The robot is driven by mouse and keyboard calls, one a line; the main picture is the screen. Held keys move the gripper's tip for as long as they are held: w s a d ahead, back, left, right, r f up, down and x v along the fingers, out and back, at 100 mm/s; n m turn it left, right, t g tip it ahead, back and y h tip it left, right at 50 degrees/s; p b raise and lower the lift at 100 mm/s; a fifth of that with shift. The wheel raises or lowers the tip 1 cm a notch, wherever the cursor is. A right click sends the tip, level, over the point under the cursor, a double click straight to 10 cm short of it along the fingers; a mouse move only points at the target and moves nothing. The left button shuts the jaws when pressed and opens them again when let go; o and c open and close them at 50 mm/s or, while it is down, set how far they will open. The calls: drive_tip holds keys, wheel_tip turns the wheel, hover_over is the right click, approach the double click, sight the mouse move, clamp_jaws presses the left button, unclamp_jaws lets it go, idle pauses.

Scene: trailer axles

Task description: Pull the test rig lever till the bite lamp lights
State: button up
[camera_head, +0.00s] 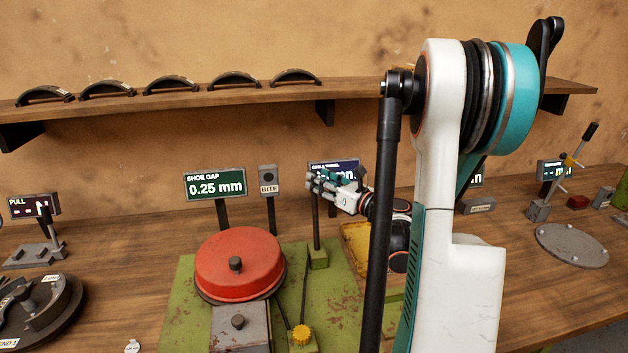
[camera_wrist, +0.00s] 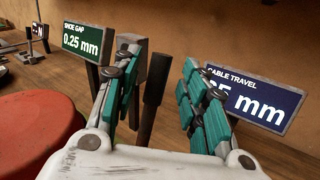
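The test rig lever (camera_head: 316,230) stands upright from a small green block on the green rig plate. Its black grip (camera_wrist: 155,82) shows between my gripper's fingers in the wrist view, with a gap on both sides. My gripper (camera_head: 318,184) is open at the height of the lever's top; the wrist view shows its teal pads (camera_wrist: 158,88) spread apart. The bite lamp (camera_head: 268,179) is a grey box on a post, its round lamp dark. In the wrist view a finger partly covers it.
The red drum (camera_head: 240,264) sits left of the lever. The shoe gap display (camera_head: 215,184) reads 0.25 mm. The cable travel display (camera_wrist: 252,98) is partly covered by my finger. A yellow tray (camera_head: 356,240) lies right of the lever. Brake shoes line the wall shelf (camera_head: 200,98).

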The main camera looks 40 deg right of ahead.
drive_tip(key=shift+w, duration=1.6)
